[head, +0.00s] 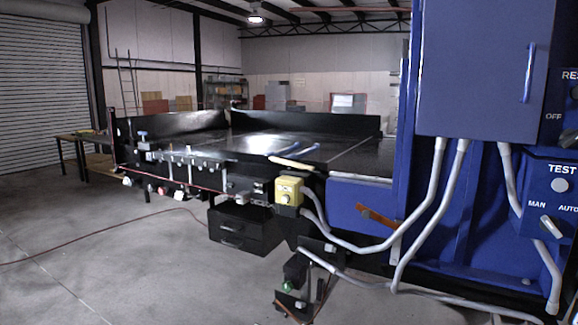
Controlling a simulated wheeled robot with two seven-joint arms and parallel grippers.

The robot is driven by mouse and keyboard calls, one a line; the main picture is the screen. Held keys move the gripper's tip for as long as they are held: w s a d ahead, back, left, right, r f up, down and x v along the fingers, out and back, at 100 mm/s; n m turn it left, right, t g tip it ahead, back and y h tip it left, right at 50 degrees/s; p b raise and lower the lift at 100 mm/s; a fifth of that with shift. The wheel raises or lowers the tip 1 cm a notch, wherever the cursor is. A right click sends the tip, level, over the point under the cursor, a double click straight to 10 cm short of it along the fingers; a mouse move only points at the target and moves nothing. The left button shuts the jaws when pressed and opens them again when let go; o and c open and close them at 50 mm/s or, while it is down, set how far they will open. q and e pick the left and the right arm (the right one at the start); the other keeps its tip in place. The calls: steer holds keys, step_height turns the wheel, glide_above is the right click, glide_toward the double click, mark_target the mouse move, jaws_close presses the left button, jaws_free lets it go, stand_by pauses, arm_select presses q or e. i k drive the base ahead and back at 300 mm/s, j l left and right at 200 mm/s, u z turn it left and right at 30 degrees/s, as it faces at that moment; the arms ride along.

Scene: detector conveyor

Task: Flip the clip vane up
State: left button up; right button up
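No part labelled as the clip vane can be read. A flat orange-brown strip (378,217), which may be the clip vane, sits at the side of the conveyor (350,153) by the blue housing. It slants down to the right, and its mounting is too small to make out. A dark bracket assembly (297,283) with a small green spot hangs lower, below the conveyor's near side. Neither of my grippers shows in the head view.
A blue cabinet (482,75) with grey conduits (428,205) fills the right side. A TEST switch panel (556,195) is at the right edge. A yellow box (289,191) is on the conveyor's side. A red cable (90,245) crosses the otherwise open floor at left.

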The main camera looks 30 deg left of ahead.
mark_target(285, 161)
steer(key=i+j+u, duration=0.15)
steer(key=i+j, duration=1.25)
